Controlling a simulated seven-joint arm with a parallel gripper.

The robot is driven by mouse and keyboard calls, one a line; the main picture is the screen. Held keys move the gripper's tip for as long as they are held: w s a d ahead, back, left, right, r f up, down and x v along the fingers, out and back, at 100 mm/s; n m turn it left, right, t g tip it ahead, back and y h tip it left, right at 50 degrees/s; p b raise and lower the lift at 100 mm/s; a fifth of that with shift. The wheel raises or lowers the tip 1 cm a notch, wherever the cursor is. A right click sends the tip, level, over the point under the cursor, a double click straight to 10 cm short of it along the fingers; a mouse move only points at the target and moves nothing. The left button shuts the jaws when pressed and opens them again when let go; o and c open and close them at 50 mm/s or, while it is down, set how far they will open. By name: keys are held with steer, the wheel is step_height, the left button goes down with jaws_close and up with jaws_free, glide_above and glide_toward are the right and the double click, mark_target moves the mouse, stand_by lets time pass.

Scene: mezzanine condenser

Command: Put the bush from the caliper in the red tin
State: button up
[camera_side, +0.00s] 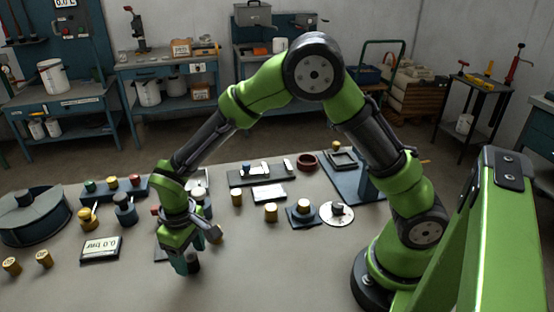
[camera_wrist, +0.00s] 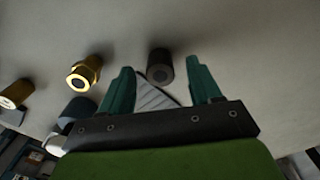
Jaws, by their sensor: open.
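My gripper (camera_side: 186,265) is open and low over the front of the table. In the wrist view its two teal fingers (camera_wrist: 165,88) stand apart, with a dark grey hollow cylinder (camera_wrist: 160,66), which looks like a bush, between and just beyond their tips. The same dark cylinder (camera_side: 194,262) shows beside the fingers in the side view. I cannot tell whether they touch. A round reddish-brown open tin (camera_side: 307,161) stands at the back of the table. A dark board (camera_side: 262,174) with light metal parts lies left of it; I cannot make out the caliper for certain.
A brass fitting (camera_wrist: 84,74) lies left of the fingers in the wrist view. Brass pieces (camera_side: 271,212), a dark square block (camera_side: 303,214) and a white disc (camera_side: 337,213) stand mid-table. A gauge display (camera_side: 101,248) lies at left. The front middle is mostly clear.

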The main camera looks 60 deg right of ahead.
steer(key=shift+c, duration=0.3)
jaws_close()
steer(key=shift+r, duration=0.1)
